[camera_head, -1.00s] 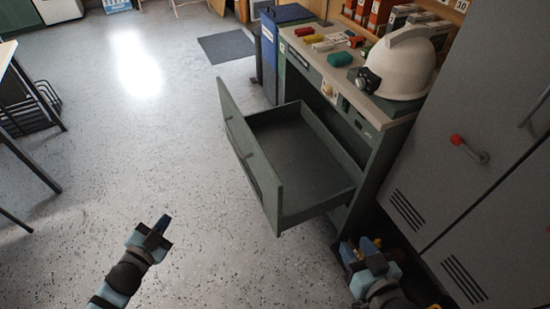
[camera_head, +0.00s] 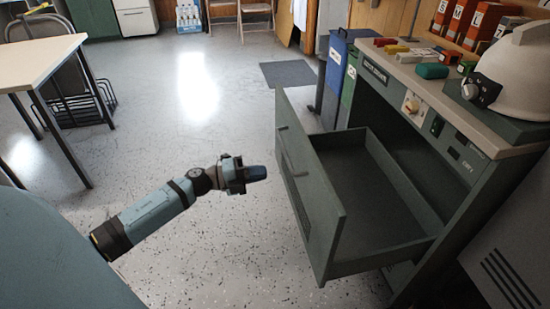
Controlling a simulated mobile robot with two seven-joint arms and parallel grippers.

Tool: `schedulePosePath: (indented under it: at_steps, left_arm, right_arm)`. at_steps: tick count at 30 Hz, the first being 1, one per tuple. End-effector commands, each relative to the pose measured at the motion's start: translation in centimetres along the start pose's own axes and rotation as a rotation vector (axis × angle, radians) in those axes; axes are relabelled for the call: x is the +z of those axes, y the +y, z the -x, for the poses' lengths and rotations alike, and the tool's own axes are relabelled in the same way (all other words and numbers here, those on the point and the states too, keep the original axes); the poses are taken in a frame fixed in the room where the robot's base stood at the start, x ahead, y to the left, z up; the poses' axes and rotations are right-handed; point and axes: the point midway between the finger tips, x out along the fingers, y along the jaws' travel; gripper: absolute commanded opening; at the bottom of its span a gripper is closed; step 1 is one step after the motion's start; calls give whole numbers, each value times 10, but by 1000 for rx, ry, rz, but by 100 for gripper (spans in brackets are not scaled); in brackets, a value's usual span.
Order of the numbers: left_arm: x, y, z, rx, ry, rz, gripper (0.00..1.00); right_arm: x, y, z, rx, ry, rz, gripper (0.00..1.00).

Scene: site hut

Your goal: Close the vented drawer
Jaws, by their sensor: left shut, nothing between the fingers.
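The vented drawer (camera_head: 322,215) is dark green-grey and pulled well out of the green cabinet (camera_head: 455,175). Its front panel faces left and carries a handle and dark vent slots low down. The inside that shows is empty. My left gripper (camera_head: 262,174) is shut and empty. It hangs in front of the drawer's front panel, to its left, and looks apart from it. My right gripper is out of view.
On the worktop (camera_head: 405,72) are several small coloured blocks and a white helmet (camera_head: 515,75) with a lamp. Blue bin (camera_head: 345,60) stands behind the cabinet. A table (camera_head: 40,62) stands at left. The floor left of the drawer is clear.

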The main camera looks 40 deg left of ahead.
Motion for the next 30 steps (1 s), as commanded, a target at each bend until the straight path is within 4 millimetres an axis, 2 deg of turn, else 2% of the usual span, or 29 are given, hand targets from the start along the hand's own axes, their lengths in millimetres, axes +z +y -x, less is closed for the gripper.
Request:
schedulePosePath:
  at_steps: [9,15,21,30]
  left_arm:
    - [0,1,-69,-5,0,-1,0]
    - [0,1,-102,-3,0,1,0]
    - [0,0,-118,-3,-1,2,0]
    - [0,0,-120,-2,-1,2,0]
  right_arm:
    - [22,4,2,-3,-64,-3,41]
    - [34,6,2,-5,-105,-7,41]
    - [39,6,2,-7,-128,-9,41]
    - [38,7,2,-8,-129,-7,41]
